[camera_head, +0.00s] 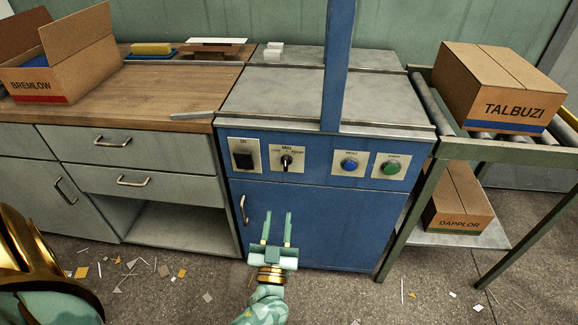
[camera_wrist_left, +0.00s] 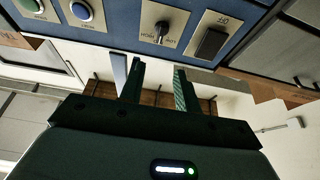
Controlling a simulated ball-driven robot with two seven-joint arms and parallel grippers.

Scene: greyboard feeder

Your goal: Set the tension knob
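The tension knob (camera_head: 287,161) is a small dark knob on a pale label plate on the blue machine's front panel (camera_head: 330,195). Its fine print is too small to read surely. My left gripper (camera_head: 278,218) is open and empty, fingers pointing up toward the panel, below the knob and apart from it. In the left wrist view the panel appears upside down; the knob (camera_wrist_left: 161,29) shows beyond and above the two parted fingertips (camera_wrist_left: 158,68). My right gripper is not in view.
A black switch (camera_head: 243,155) sits left of the knob; a blue button (camera_head: 349,164) and a green button (camera_head: 391,168) sit right. A blue post (camera_head: 337,70) rises above the panel. A door handle (camera_head: 244,209) is below. Scraps litter the floor.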

